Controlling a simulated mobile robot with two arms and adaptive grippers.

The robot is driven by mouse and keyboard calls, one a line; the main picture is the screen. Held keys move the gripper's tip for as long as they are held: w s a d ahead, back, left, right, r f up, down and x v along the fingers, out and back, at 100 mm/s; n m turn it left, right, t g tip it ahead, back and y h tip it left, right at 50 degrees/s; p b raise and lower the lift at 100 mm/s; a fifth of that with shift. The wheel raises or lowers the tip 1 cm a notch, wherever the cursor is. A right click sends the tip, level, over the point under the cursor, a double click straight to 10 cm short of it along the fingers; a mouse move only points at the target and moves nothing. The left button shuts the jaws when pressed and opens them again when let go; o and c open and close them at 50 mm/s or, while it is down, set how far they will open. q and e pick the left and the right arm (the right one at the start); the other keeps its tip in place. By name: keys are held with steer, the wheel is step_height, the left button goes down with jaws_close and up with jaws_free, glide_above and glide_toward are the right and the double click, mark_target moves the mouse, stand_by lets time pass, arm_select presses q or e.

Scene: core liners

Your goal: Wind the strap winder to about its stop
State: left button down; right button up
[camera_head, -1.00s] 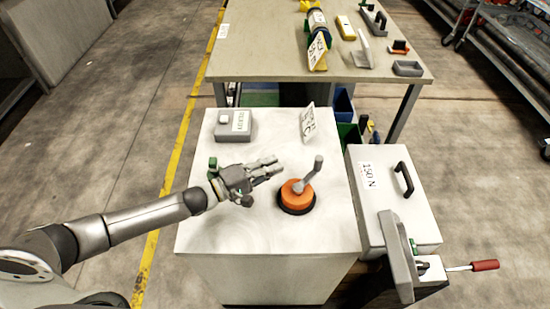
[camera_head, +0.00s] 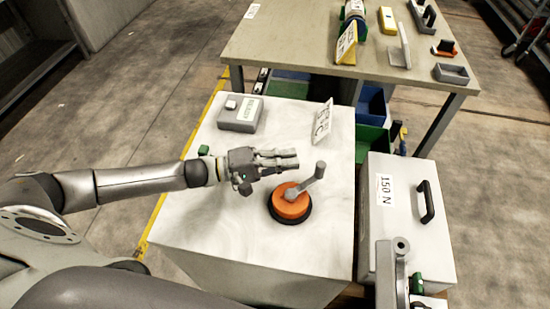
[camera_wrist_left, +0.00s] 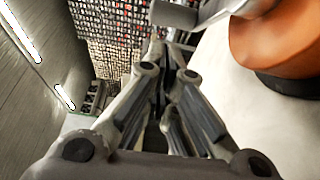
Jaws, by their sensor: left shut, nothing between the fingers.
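The strap winder (camera_head: 290,203) is an orange drum on a black base, standing on a white cabinet top (camera_head: 220,232). Its grey crank handle (camera_head: 307,181) rises from the drum and points up and to the right. In the left wrist view the orange drum (camera_wrist_left: 275,42) fills the upper right, with a grey crank part (camera_wrist_left: 228,10) beside it. My left gripper (camera_head: 296,158) is shut and empty, just behind and left of the crank, its fingers pointing right. I cannot tell if it touches the handle.
A grey box with a button (camera_head: 241,113) stands at the cabinet's back left. A white sign (camera_head: 322,120) stands at its back edge. A white case marked 150 N (camera_head: 405,222) is on the right. A table (camera_head: 290,45) with several items stands behind.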

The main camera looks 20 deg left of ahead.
mark_target(306, 180)
arm_select(q)
steer(key=x, duration=0.4)
steer(key=shift+d, duration=0.15)
steer(key=shift+d+p, duration=0.15)
steer(key=shift+p, duration=0.3)
steer(key=shift+s+d+r+p, duration=0.1)
steer(key=shift+s+d+p, duration=0.15)
steer(key=shift+d+p, duration=0.25)
arm_select(e)
steer(key=shift+w+d+r, duration=0.25)
steer(key=shift+w+r, duration=0.25)
steer(key=shift+w, duration=0.1)
steer(key=shift+w+d+r, duration=0.2)
steer(key=shift+w+r, duration=0.25)
steer(key=shift+w, duration=0.15)
steer(key=shift+w+r, duration=0.1)
steer(key=shift+w, duration=0.05)
